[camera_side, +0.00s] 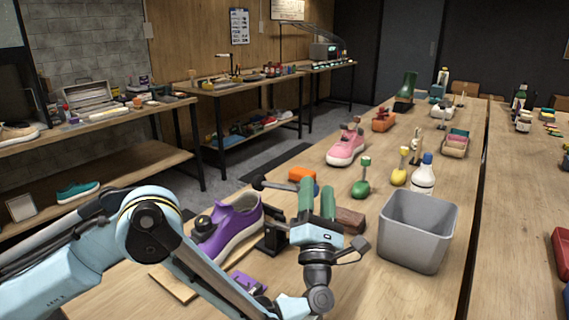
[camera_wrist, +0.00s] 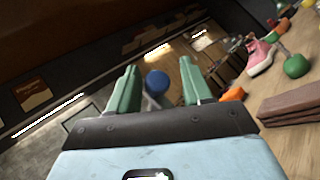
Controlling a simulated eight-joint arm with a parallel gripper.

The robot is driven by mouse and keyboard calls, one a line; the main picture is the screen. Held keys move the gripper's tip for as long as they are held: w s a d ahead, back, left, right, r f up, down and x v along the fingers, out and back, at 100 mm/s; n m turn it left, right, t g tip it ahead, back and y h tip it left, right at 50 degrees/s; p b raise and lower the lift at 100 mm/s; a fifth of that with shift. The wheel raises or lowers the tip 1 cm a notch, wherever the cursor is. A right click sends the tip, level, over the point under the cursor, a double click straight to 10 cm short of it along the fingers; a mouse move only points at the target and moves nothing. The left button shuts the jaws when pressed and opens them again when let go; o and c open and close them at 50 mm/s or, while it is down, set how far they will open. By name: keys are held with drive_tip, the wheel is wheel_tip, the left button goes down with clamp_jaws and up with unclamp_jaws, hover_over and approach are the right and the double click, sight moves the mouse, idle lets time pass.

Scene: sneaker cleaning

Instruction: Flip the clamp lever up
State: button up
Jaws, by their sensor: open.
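My gripper (camera_side: 317,200) has two green fingers, spread apart. In the side view they point away from the camera, just right of the purple sneaker (camera_side: 236,226). A black clamp stand (camera_side: 271,240) is beside the sneaker, partly hidden by my gripper. A dark grey bar with a rounded end (camera_side: 259,182) lies roughly level above it and runs toward my fingers; it looks like the clamp lever. In the wrist view a blue ball (camera_wrist: 157,82) on a grey stem shows between the open fingers (camera_wrist: 159,88). I cannot tell whether they touch it.
A grey bin (camera_side: 417,229) stands right of my gripper. An orange object (camera_side: 301,174), a green-bulbed brush (camera_side: 361,180) and a pink shoe (camera_side: 345,146) are beyond. A wooden board (camera_side: 174,283) lies at the front left.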

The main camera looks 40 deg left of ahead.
wheel_tip(320, 180, up, 6)
drive_tip(key=s+d, duration=0.1)
drive_tip(key=shift+s+f, duration=0.15)
drive_tip(key=shift+s, duration=0.2)
idle(0.4)
